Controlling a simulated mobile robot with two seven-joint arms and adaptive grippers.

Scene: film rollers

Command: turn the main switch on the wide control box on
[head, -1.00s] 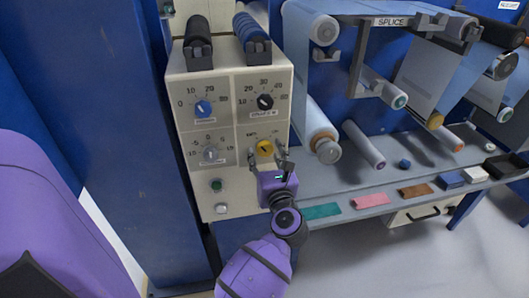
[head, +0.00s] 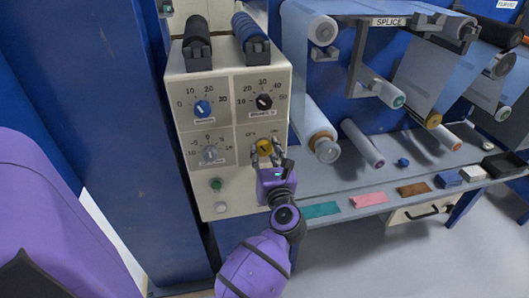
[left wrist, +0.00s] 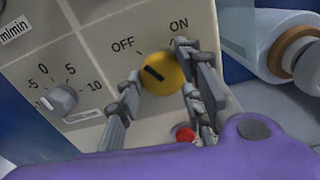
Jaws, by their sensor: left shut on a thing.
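The wide control box (head: 225,165) is cream-coloured and stands left of centre in the head view. Its main switch is a yellow knob (left wrist: 163,72) with a black pointer, which also shows in the head view (head: 264,146). The labels OFF and ON are printed above it. The pointer slants up-left, towards the OFF side. My left gripper (left wrist: 158,88) is shut on the yellow knob, one finger on each side; it also shows in the head view (head: 265,157). The fingers hide parts of the knob's sides. My right gripper is not in view.
A red button (left wrist: 185,133) is just below the knob, close to the right finger. A grey dial (left wrist: 60,100) is to its left. Blue (head: 203,109) and black (head: 264,102) dials are above. A shelf with coloured pads (head: 367,199) extends to the right.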

